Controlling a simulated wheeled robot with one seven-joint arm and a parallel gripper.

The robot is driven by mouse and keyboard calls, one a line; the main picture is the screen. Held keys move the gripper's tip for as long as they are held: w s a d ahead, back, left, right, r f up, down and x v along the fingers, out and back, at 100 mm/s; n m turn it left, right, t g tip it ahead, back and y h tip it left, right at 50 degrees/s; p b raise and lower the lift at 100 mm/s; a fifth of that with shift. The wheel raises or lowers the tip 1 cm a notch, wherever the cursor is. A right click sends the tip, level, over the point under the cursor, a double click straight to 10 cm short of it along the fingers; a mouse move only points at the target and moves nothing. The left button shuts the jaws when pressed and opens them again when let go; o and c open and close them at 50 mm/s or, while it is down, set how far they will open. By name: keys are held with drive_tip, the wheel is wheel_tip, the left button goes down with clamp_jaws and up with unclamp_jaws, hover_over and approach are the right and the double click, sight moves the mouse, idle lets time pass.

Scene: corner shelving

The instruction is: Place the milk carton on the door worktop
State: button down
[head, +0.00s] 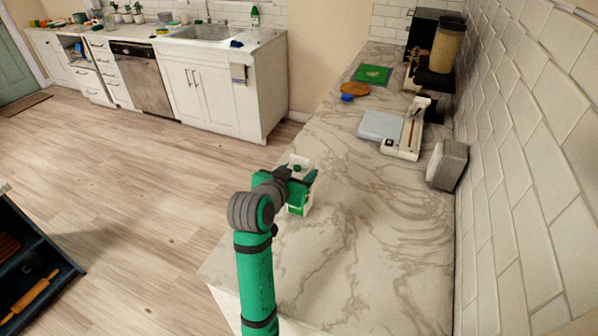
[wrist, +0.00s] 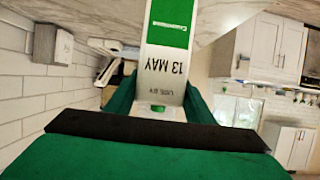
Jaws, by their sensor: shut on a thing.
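The milk carton (head: 297,209) is white and green, and it shows below and between my fingers in the head view. In the wrist view the carton (wrist: 168,65) appears upside down with "13 MAY" on it. My gripper (head: 299,177) is shut on the carton near its top; in the wrist view, green fingers of my gripper (wrist: 158,100) lie on both sides of it. The carton looks upright, at the left edge of a marble worktop (head: 340,235). I cannot tell whether its base touches the worktop. My fingers hide part of it.
Farther along the marble worktop are a scale-like device (head: 400,135), a grey block (head: 447,165), a green board (head: 372,74) and a blender (head: 440,55). Its near part is clear. A sink counter (head: 262,40) stands across the floor, and a green door (head: 15,65) is far left.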

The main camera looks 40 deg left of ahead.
drive_tip(key=shift+a, duration=0.1)
drive_tip(key=c, duration=0.8)
unclamp_jaws()
drive_tip(key=shift+f, duration=0.1)
drive_tip(key=shift+c, duration=0.2)
drive_tip(key=shift+s+r, duration=0.2)
drive_tip(key=v, duration=1.1)
drive_tip(key=shift+s+d, duration=0.2)
drive_tip(key=shift+s, duration=0.1)
